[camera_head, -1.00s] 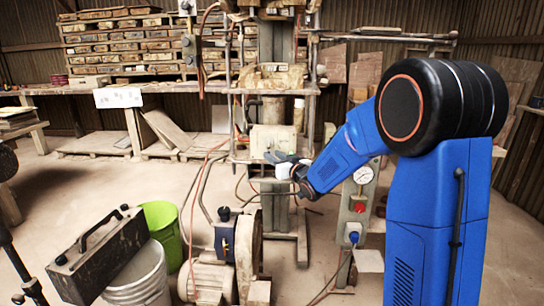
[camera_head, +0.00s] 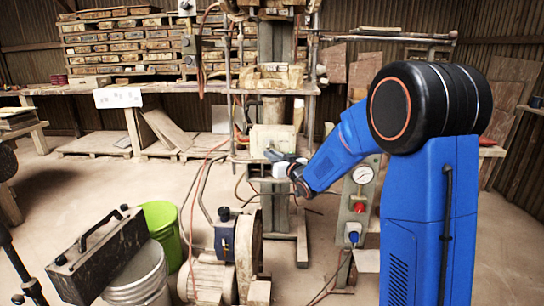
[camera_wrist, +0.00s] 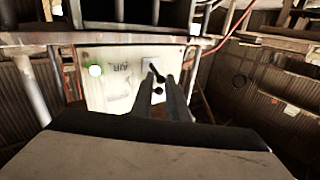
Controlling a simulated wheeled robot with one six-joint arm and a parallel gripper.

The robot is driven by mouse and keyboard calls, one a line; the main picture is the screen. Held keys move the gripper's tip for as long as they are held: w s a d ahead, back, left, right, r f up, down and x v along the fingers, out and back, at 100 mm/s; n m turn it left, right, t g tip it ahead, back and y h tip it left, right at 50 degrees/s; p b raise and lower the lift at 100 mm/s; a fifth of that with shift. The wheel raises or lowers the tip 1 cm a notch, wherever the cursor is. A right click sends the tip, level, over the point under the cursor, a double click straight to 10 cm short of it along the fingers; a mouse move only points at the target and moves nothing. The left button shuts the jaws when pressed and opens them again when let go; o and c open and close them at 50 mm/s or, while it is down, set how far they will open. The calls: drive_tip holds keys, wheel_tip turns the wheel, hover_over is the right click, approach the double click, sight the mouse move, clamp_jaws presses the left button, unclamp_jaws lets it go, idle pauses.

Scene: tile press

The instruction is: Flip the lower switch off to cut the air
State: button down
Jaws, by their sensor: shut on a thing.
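The light switch panel (camera_wrist: 108,68) fills the middle of the wrist view, with a label that seems to read AIR. Two small dark switches sit one above the other on its right: the upper switch (camera_wrist: 155,72) and the lower switch (camera_wrist: 159,91). My gripper (camera_wrist: 171,84) is at the lower switch, its dark fingers shut on it. The fingers partly hide the lever, so its exact position is hard to tell. In the head view my gripper (camera_head: 278,157) is at the press's front, in front of the pale panel (camera_head: 272,139).
Hoses hang nearby.

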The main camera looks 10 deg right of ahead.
drive_tip(key=shift+w+f+n+t+y, duration=0.1)
drive_tip(key=shift+f+n+t+y, duration=0.75)
drive_tip(key=shift+n+y, duration=0.5)
drive_tip(key=shift+w+f+n+t+y, duration=0.15)
drive_tip(key=shift+f+n+t+y, duration=0.75)
drive_tip(key=shift+n, duration=0.75)
drive_tip(key=shift+w+f+n+t+y, duration=0.1)
drive_tip(key=shift+f+n+t+y, duration=0.6)
drive_tip(key=shift+n+y, duration=0.7)
drive_tip(key=shift+n, duration=0.3)
drive_tip(key=c, duration=1.8)
unclamp_jaws()
drive_tip(key=shift+w, duration=0.1)
drive_tip(key=shift+o, duration=0.2)
